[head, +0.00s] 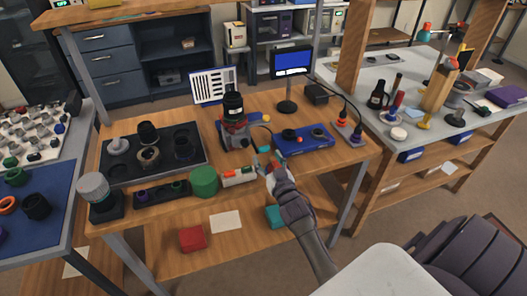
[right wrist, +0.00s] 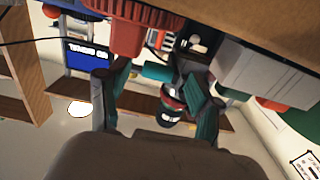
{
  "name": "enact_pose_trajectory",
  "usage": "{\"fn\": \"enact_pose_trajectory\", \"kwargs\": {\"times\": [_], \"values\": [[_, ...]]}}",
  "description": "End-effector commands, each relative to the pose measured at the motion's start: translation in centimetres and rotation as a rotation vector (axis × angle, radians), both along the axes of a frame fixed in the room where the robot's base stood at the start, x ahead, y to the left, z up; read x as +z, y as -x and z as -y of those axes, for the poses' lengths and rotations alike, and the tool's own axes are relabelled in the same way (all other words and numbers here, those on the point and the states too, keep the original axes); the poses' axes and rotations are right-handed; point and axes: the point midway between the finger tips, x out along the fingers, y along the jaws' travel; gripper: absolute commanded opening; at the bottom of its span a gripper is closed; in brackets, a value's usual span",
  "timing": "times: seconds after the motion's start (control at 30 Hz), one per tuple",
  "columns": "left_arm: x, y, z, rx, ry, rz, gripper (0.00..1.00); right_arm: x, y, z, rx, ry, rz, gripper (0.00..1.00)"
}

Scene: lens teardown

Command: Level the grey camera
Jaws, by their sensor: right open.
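A grey body with red parts (head: 233,137), which looks like the grey camera, stands at the middle of the wooden bench. A black lens (head: 232,105) stands upright on top of it. I cannot tell whether the body is tilted. My right gripper (head: 266,163) is open and empty near the bench's front edge, in front of the body and apart from it. In the right wrist view its two teal-padded fingers (right wrist: 160,98) are spread. Beyond them a dark cylinder with a red band (right wrist: 172,106) shows between the fingers. My left gripper is not in view.
A blue tray (head: 318,146) lies right of my right gripper. A green cylinder (head: 204,181) and a light box with orange parts (head: 238,176) stand at the front edge. A dark tray (head: 112,172) holds lens parts at left. A monitor (head: 292,62) stands behind.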

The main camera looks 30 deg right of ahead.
Motion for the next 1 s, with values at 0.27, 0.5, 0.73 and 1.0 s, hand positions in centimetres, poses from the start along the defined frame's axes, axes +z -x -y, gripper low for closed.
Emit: {"fn": "enact_pose_trajectory", "kwargs": {"times": [0.27, 0.5, 0.73, 1.0], "values": [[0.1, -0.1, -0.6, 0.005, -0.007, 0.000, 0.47, 0.0, -3.3, 0.8, 0.000, 0.000, 0.000, 0.65], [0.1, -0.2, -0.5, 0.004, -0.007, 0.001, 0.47, 0.0, -3.6, 0.9, 0.000, 0.000, 0.000, 0.65], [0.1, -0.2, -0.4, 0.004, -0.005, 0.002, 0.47, 0.0, -3.6, 0.9, 0.000, 0.000, 0.000, 0.45], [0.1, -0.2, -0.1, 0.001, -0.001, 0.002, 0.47, 0.0, -3.6, 1.0, -0.003, 0.001, -0.001, 0.00]]}}
